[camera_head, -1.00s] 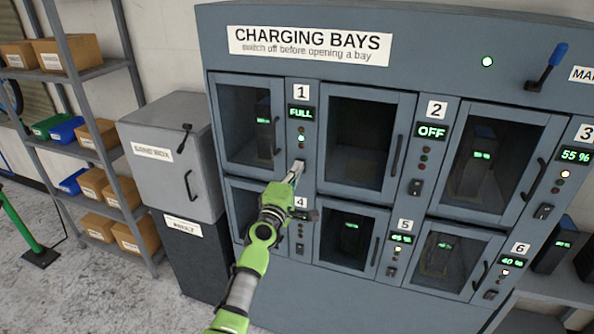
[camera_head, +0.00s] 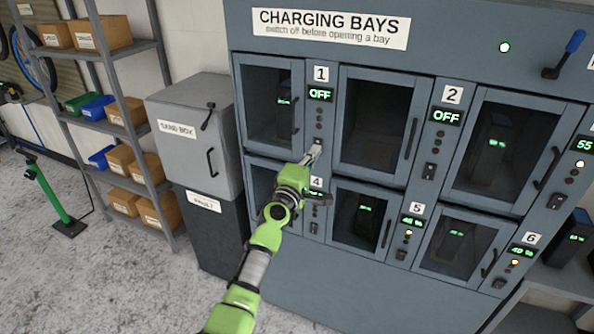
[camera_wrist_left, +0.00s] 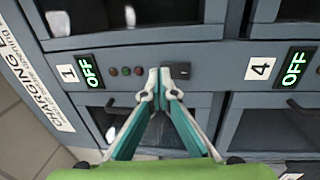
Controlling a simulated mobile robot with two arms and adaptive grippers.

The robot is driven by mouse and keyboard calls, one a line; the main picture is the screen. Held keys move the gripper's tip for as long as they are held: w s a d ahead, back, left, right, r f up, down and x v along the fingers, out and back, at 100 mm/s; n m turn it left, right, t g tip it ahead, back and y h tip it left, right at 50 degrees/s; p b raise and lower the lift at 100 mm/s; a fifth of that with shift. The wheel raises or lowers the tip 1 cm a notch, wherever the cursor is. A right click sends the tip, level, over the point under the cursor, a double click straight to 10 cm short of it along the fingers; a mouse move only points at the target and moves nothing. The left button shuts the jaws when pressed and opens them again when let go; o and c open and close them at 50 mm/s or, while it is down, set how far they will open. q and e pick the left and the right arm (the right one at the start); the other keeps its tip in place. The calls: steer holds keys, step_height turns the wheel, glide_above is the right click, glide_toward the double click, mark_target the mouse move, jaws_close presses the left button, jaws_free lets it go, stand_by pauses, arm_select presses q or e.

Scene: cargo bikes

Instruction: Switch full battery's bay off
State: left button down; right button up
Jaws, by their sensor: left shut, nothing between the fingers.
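Bay 1's display (camera_head: 320,94) reads OFF, and the lamps below it are dark. It also reads OFF in the left wrist view (camera_wrist_left: 90,70). A battery (camera_head: 285,110) stands behind bay 1's closed glass door. My left gripper (camera_head: 317,147) is shut and empty, its fingertips at bay 1's switch, which they partly hide. In the left wrist view the gripper tips (camera_wrist_left: 166,72) are beside the dark switch (camera_wrist_left: 182,71); I cannot tell if they touch it. My right gripper is not in view.
Bay 2 (camera_head: 446,116) reads OFF, and bay 4 (camera_wrist_left: 293,70) reads OFF in the left wrist view. Bays 5 (camera_head: 412,221) and 6 show percentages. A sand box (camera_head: 180,140) stands left of the cabinet, then shelves with bins (camera_head: 95,107).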

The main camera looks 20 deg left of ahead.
arm_select(q)
steer(key=s+r, duration=0.1)
steer(key=s, duration=0.9)
steer(key=shift+a+p, duration=0.2)
steer(key=shift+p, duration=0.2)
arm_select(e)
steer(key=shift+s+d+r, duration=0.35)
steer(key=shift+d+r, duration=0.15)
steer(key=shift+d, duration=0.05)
